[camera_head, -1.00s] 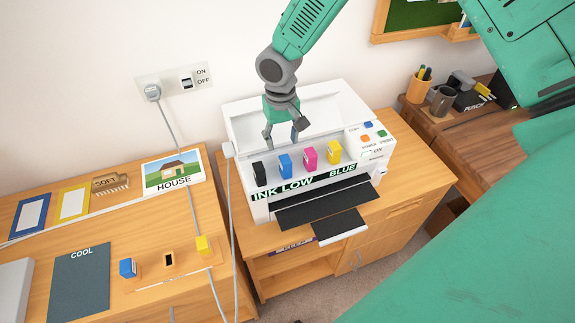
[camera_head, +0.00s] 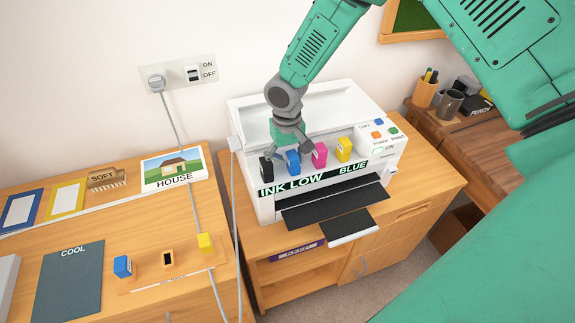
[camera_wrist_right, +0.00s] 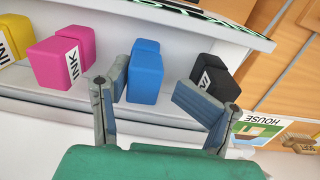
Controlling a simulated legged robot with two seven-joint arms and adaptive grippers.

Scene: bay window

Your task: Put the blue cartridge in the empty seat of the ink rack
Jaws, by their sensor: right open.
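The printer (camera_head: 248,110) holds a black cartridge (camera_head: 266,168), a blue cartridge (camera_head: 293,162), a magenta cartridge (camera_head: 319,154) and a yellow one (camera_head: 344,149) in a row. My right gripper (camera_head: 291,150) is open at the blue cartridge. In the right wrist view the blue cartridge (camera_wrist_right: 145,78) lies between the spread fingers, nearer the left one; contact cannot be told. The ink rack (camera_head: 190,277) on the left desk has another blue cartridge (camera_head: 122,267) at its left, a dark empty seat (camera_head: 168,259) in the middle and a yellow cartridge (camera_head: 205,243) at its right. My left gripper is out of view.
The neighbouring black (camera_wrist_right: 216,75) and magenta (camera_wrist_right: 62,55) cartridges stand close beside the fingers. The printer display (camera_head: 312,181) reads INK LOW BLUE. A cable (camera_head: 186,165) hangs from the wall socket across the desk by the rack. A dark COOL mat (camera_head: 72,285) lies left of the rack.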

